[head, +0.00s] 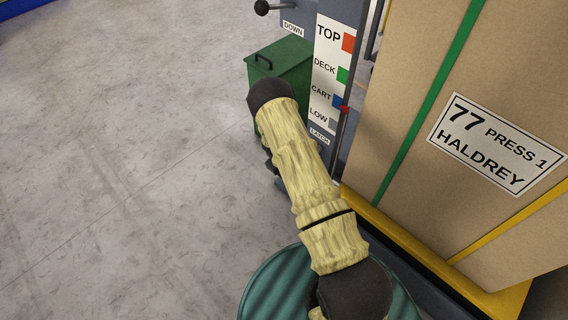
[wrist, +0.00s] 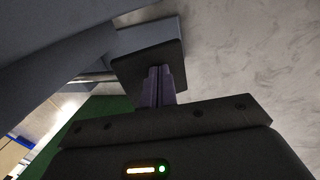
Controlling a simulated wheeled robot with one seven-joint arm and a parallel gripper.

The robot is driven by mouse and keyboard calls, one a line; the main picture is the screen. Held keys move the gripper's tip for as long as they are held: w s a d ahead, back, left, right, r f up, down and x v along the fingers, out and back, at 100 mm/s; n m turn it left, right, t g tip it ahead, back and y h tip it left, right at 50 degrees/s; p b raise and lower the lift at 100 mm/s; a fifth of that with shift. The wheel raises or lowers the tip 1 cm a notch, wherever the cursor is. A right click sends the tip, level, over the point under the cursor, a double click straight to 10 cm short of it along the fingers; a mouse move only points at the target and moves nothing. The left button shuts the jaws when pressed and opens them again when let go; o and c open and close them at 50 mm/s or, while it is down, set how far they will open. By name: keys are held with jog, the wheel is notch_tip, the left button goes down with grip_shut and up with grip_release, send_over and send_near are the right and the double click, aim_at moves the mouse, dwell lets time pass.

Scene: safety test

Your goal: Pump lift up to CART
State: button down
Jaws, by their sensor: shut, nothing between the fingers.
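The lift's scale plate (head: 326,85) in the head view reads TOP, DECK, CART and LOW from top to bottom. A small red pointer (head: 345,108) sits beside the lower edge of the blue CART square (head: 338,101). A black-knobbed lever (head: 262,7) is at the DOWN label (head: 293,29), and a LATCH label (head: 320,134) is below the scale. My gripper (wrist: 158,72) is shut and empty in the wrist view. Its fingertips are close to a dark plate (wrist: 148,64); I cannot tell whether they touch. My arm hides the gripper in the head view.
A large carton (head: 440,60) marked 77 PRESS 1 HALDREY stands on the yellow-edged platform (head: 400,240) at the right. A green box (head: 280,62) is behind my arm. A ribbed green round thing (head: 275,285) is in front. The floor at the left is clear.

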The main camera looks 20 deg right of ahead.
jog(key=f, duration=0.2)
jog(key=s+f, duration=0.1)
jog(key=shift+a+f+b, duration=0.2)
jog(key=shift+a+b, duration=0.15)
jog(key=shift+w+a+f, duration=0.2)
jog(key=shift+w+a, duration=0.05)
jog(key=shift+a, duration=0.25)
jog(key=s+a+p+v, duration=0.1)
jog(key=a+p+v, duration=0.1)
jog(key=p+v, duration=0.7)
jog(key=v, duration=0.5)
jog(key=shift+s+a, duration=0.25)
jog(key=shift+s, duration=0.15)
jog(key=shift+f, duration=0.1)
